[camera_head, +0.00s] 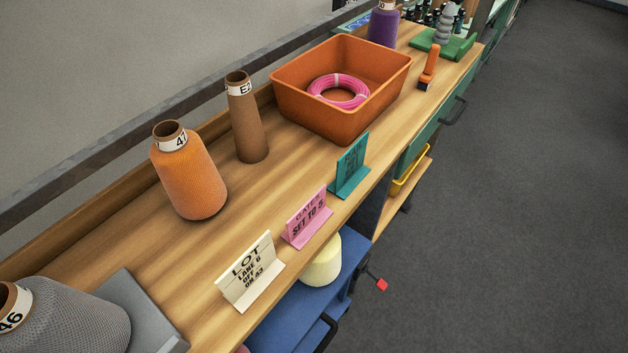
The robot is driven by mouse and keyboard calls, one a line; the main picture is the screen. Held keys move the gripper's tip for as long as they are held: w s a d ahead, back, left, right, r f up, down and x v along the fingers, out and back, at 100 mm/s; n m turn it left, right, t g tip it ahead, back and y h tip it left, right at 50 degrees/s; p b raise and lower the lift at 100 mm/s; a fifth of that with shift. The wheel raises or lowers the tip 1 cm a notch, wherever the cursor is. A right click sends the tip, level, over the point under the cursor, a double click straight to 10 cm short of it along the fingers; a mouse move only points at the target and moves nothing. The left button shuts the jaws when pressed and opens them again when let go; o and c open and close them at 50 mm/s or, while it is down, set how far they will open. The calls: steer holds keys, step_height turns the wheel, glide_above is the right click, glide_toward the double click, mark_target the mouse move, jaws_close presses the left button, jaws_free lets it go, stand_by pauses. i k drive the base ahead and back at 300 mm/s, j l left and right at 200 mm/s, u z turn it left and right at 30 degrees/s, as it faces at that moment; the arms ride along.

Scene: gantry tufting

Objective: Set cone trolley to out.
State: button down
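A blue trolley-like unit (290,317), which looks like the cone trolley, stands partly beneath the wooden bench. Its front side sticks out past the bench edge. A pale yellow cone (322,265) sits on it, partly hidden by the bench. A black handle (325,335) is on its front at the bottom of the view. A red knob (381,285) on a short dark rod sticks out at its right. The bench hides the rest, so I cannot tell how far out it is. My gripper is not in view.
The wooden bench (215,255) carries an orange cone (190,182), a brown tube (246,125), an orange bin (335,118) with a pink coil, and cream (250,272), pink (307,218) and teal (350,168) cards. Grey floor (520,200) is clear at right.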

mark_target(305, 319)
steer(key=k+j+u, duration=0.1)
steer(key=k, duration=0.25)
steer(key=k+j+u, duration=0.1)
steer(key=k, duration=0.25)
steer(key=k+j+u, duration=0.1)
steer(key=k+j, duration=0.15)
steer(key=k, duration=0.1)
